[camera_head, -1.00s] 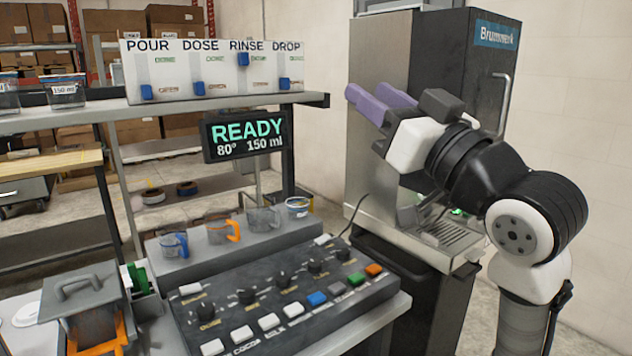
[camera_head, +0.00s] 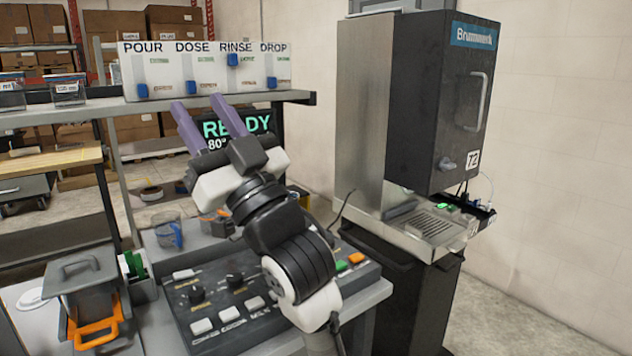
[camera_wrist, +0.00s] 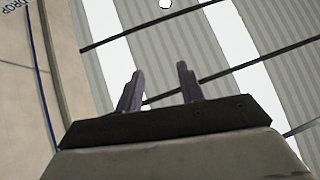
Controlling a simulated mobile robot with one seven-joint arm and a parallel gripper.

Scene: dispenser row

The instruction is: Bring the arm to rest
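My gripper (camera_head: 207,122) is raised in the head view, above the control console and in front of the display. Its two purple fingers point up and to the left. They are spread apart with nothing between them. In the wrist view my gripper (camera_wrist: 158,88) also shows as two separate fingers with an empty gap. My arm hides part of the display and much of the console's right half.
The slider panel (camera_head: 207,72) stands on the shelf behind my gripper. The READY display (camera_head: 262,124) hangs below it. The control console (camera_head: 215,300) lies beneath my arm. The Brunnwerk machine (camera_head: 437,105) stands at right. A lidded pot (camera_head: 85,290) is at lower left.

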